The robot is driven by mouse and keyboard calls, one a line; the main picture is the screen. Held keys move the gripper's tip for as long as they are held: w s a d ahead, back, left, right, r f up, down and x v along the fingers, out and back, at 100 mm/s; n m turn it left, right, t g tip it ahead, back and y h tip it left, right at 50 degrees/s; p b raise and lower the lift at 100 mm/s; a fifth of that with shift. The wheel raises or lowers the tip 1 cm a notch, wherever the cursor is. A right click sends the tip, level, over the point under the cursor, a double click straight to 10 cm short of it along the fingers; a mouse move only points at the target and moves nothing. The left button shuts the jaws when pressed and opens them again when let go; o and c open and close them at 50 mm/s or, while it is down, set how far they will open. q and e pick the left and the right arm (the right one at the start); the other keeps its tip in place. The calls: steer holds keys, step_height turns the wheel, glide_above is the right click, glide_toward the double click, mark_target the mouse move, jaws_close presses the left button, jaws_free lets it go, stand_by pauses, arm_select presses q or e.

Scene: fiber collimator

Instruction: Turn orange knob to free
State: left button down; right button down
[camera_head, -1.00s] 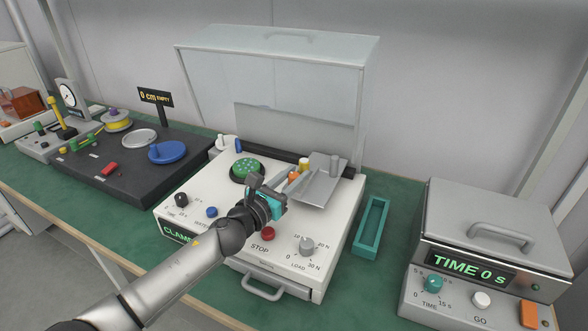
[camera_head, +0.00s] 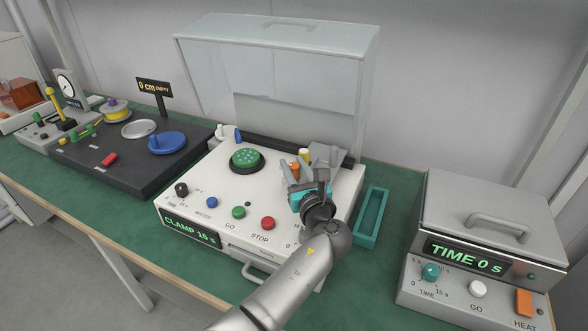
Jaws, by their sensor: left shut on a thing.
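The orange knob (camera_head: 294,171) is a small upright piece beside a yellow-topped post (camera_head: 304,155), on the right rear of the white clamp machine (camera_head: 222,182). My left gripper (camera_head: 298,180) reaches in from the bottom of the picture and is shut at the orange knob, with its grey fingers around it. The fingers and teal-banded wrist hide much of the knob and its lower end. The grey sloped holder (camera_head: 328,154) stands just behind the gripper, partly covered by it. My right gripper is not in view.
A clear raised cover (camera_head: 275,75) stands behind the machine. The green polishing disc (camera_head: 247,158) lies left of the gripper. A teal tray (camera_head: 371,216) sits to the right, then a heater box (camera_head: 478,225). My arm covers the load dial.

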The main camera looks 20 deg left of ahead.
arm_select(q)
steer(key=shift+n+g+y+b, duration=0.45)
steer(key=shift+n+g+y, duration=0.35)
steer(key=shift+y, duration=0.2)
steer(key=shift+n+g+y, duration=0.4)
steer(key=shift+y, duration=0.1)
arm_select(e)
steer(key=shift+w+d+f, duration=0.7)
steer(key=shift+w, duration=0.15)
arm_select(q)
steer(key=c, duration=0.6)
jaws_free()
steer(key=shift+o, duration=0.2)
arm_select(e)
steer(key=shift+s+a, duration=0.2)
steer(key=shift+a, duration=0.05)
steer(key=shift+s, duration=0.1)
